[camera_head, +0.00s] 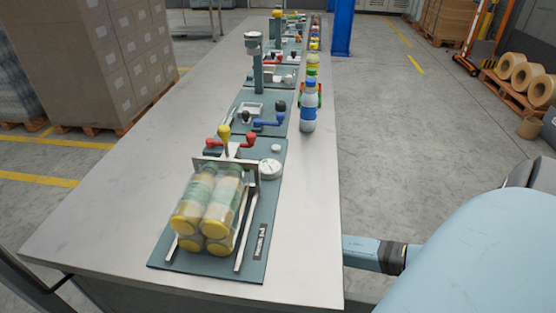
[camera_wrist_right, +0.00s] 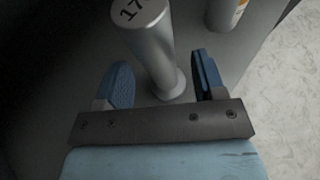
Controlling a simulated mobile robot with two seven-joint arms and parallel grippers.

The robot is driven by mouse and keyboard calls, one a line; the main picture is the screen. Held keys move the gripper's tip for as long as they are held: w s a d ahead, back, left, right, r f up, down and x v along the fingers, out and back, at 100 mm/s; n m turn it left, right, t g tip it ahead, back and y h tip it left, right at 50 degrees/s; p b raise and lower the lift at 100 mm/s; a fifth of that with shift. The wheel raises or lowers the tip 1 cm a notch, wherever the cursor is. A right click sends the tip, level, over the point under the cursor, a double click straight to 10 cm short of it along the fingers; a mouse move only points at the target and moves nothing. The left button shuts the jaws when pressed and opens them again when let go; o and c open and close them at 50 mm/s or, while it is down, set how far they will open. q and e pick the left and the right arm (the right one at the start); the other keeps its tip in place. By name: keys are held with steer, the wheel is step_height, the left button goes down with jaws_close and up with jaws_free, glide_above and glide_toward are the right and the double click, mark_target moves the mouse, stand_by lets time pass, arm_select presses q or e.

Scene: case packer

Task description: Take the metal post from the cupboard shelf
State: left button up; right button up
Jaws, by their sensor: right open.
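The metal post (camera_wrist_right: 155,57) shows in the right wrist view as a grey cylinder with a black number on its top and a wider foot. It stands upright on a dark grey shelf surface (camera_wrist_right: 202,48). My right gripper (camera_wrist_right: 163,80) is open, with one blue finger on each side of the lower part of the post. I cannot tell whether either finger touches it. In the head view the cupboard and the post do not show. My right arm reaches down at the lower right there, and its gripper is hidden. My left gripper is not in view.
In the head view, a long table (camera_head: 100,190) carries shrink-wrapped jars (camera_head: 207,205), a blue-and-white bottle (camera_head: 309,108) and several fixtures. Bare floor (camera_head: 420,150) lies right of the table.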

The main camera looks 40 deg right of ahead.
steer(key=x, duration=0.2)
steer(key=shift+w+f, duration=0.15)
steer(key=shift+w, duration=0.15)
jaws_close()
